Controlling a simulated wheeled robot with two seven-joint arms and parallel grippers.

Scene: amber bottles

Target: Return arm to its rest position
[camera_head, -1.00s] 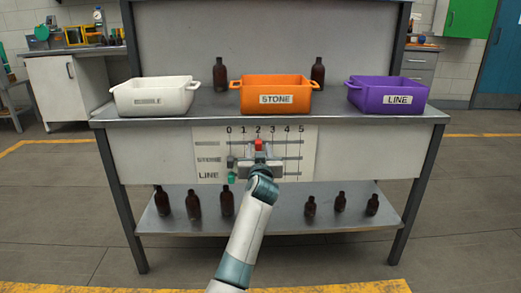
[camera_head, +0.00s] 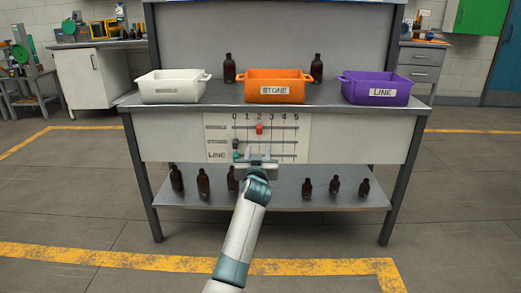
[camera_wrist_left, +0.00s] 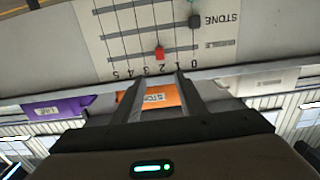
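My left arm reaches in from the bottom of the head view. Its left gripper (camera_head: 257,154) is in front of the lower part of the slider board (camera_head: 302,122). In the wrist view the left gripper (camera_wrist_left: 158,77) has its two fingers apart with nothing between them. The red slider (camera_head: 259,129) stands at about 2 on the top row; it also shows in the wrist view (camera_wrist_left: 159,52), beyond the fingertips and apart from them. A dark slider (camera_head: 236,143) and a green slider (camera_head: 236,156) are near 0 on the rows below. My right gripper is out of view.
On the workbench (camera_head: 222,101) stand a white crate (camera_head: 172,90), an orange crate (camera_head: 274,90) and a purple crate (camera_head: 376,90). Two amber bottles stand behind them; several more are on the lower shelf (camera_head: 275,188). Open floor lies in front of the bench.

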